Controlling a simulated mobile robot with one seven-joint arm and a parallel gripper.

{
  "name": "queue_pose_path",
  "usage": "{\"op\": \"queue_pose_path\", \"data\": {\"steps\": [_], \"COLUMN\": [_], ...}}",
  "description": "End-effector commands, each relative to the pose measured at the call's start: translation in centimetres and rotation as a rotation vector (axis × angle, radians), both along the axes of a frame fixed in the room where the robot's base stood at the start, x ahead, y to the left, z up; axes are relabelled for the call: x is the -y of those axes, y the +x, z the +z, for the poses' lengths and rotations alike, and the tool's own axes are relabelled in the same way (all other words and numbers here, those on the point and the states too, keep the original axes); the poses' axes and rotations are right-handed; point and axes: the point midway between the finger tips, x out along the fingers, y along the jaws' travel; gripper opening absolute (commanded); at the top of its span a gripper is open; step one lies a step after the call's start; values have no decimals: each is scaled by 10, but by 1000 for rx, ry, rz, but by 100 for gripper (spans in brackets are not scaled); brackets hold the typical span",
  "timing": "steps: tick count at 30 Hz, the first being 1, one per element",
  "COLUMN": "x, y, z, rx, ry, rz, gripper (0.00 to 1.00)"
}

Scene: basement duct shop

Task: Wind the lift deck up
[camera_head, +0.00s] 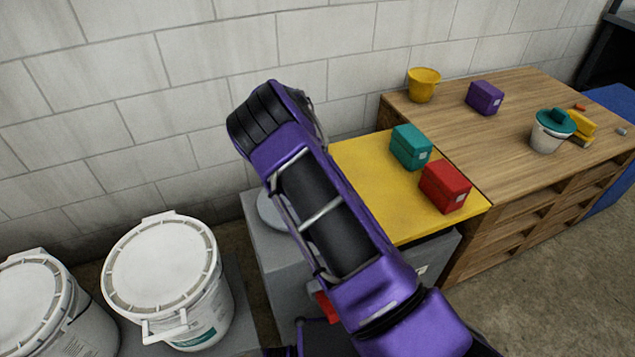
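The yellow lift deck (372,165) stands against the left end of the wooden bench (455,130). A strip of the bench's side shows above the deck at the back, so the deck looks a little lower than the bench top. A teal box (410,147) and a red box (444,187) sit on the deck. A grey cabinet (268,245) stands left of the deck, with a round grey disc on top, partly behind my purple arm. A small red part (326,307) shows beside my arm; I cannot tell whether it is a crank handle. My gripper is not visible.
On the bench are a yellow cup (424,85), a purple box (485,97), a white pot with a teal lid (551,132) and small yellow items. Two white lidded buckets (163,262) stand at lower left. A block wall is behind. Open floor lies at lower right.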

Motion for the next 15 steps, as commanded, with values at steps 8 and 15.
{"op": "queue_pose_path", "data": {"steps": [8,15], "x": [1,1], "y": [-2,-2], "z": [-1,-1], "rx": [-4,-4], "ry": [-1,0], "rz": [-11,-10], "gripper": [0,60]}}
